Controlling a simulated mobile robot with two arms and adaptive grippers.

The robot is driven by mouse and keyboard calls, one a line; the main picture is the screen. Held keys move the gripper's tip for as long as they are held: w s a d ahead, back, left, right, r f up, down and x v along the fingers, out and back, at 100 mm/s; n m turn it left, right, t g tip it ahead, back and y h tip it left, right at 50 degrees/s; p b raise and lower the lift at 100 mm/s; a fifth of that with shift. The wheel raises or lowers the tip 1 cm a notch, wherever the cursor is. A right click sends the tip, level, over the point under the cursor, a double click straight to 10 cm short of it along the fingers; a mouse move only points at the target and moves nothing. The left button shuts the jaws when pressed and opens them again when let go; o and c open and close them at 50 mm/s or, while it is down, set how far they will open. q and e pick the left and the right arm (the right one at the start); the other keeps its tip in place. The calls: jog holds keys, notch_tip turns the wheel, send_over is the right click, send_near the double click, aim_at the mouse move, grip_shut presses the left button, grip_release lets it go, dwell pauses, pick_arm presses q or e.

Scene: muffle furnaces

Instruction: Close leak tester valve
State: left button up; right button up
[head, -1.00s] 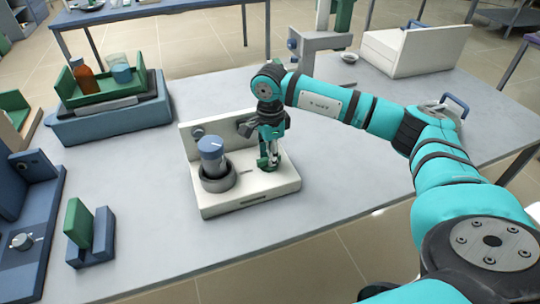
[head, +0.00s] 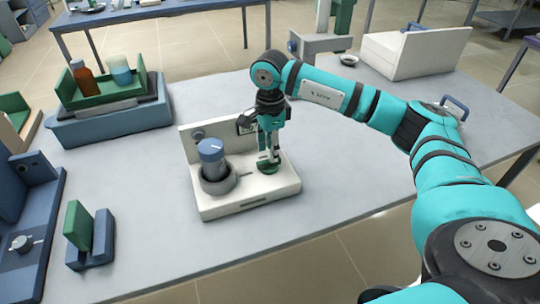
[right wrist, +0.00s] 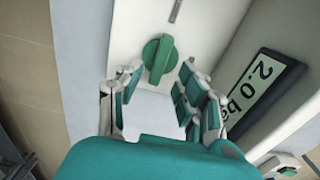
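The leak tester (head: 265,198) is a white L-shaped unit on the grey table, with a blue-lidded container (head: 211,158) in its round cup. Its valve is a green round knob with a raised grip bar (right wrist: 158,60), on the white base in the right wrist view; in the head view the green valve (head: 267,168) is partly hidden below my gripper. My right gripper (head: 270,158) points down over the valve. In the right wrist view its fingers (right wrist: 160,88) are spread, one on each side of the knob, with a gap to it. My left gripper is not in view.
The tester's upright back panel has a display (right wrist: 262,88) reading 2.0, close beside my right fingers. A blue box with a green tray (head: 100,98) stands at left. A green and blue stand (head: 90,235) is at front left. The table is clear at front right.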

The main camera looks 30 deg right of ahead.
notch_tip(320, 180, up, 9)
jog(key=shift+f, duration=0.2)
dwell(0.7)
